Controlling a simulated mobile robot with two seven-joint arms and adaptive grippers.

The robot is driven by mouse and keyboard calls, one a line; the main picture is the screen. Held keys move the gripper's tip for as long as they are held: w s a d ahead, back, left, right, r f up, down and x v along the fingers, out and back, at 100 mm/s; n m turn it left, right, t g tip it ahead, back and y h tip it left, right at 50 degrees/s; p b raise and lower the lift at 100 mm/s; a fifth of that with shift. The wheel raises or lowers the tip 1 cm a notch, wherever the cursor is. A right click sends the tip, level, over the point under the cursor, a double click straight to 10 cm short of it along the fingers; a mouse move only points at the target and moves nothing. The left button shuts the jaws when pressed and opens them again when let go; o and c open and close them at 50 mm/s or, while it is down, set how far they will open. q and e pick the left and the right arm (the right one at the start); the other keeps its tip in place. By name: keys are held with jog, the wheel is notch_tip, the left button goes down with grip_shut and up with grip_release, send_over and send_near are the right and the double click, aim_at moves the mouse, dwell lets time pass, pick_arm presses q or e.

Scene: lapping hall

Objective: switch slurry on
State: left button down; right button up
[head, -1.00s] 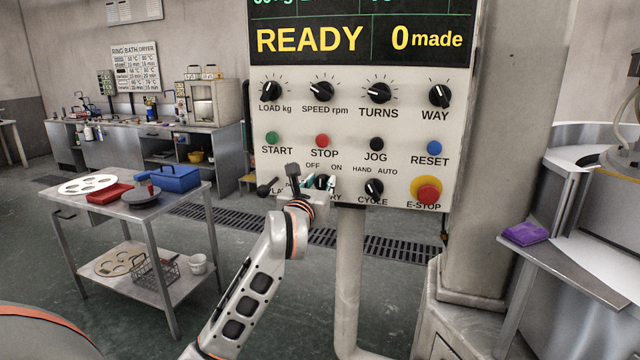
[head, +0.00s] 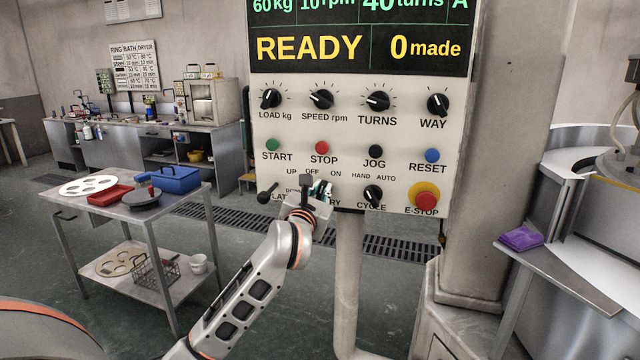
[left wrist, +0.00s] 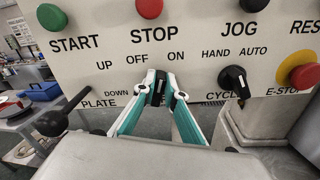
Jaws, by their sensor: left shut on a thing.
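The slurry switch is a small black knob (left wrist: 157,90) under the OFF and ON marks on the control panel (head: 405,180). My left gripper (head: 319,190) is at the panel's lower edge. In the left wrist view its teal-lined fingers (left wrist: 159,84) are shut on the knob, one on each side. The knob stands roughly upright there, but I cannot tell surely whether it points to OFF or ON. The fingers and wrist hide most of its name label; only the last letters show. My right gripper is not in view.
The plate lever (left wrist: 54,122) is just left of the fingers, and the cycle knob (left wrist: 235,82) is to the right. The E-stop (head: 426,199) is farther right. The start (head: 272,144) and stop (head: 321,147) buttons are above. The screen (head: 360,40) reads READY, 0 made.

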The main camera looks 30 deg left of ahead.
pick_arm(q)
jog(key=shift+r+m+p, duration=0.1)
jog(key=shift+m+p, duration=0.2)
jog(key=shift+m, duration=0.4)
jog(key=shift+d+m+p, duration=0.1)
jog(key=shift+m+p, duration=0.3)
jog(key=shift+p, duration=0.2)
jog(key=shift+w+f+m, duration=0.1)
jog(key=shift+f+m, duration=0.1)
jog(key=shift+m, duration=0.1)
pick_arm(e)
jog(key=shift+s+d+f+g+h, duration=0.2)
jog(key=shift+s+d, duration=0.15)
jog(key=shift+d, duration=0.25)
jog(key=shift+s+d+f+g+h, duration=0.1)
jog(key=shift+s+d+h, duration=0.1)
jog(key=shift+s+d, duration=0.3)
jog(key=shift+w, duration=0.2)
pick_arm(q)
jog(key=c, duration=2.1)
grip_release()
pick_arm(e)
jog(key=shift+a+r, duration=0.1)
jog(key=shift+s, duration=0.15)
pick_arm(q)
jog(key=v, duration=1.2)
jog(key=shift+d, duration=0.1)
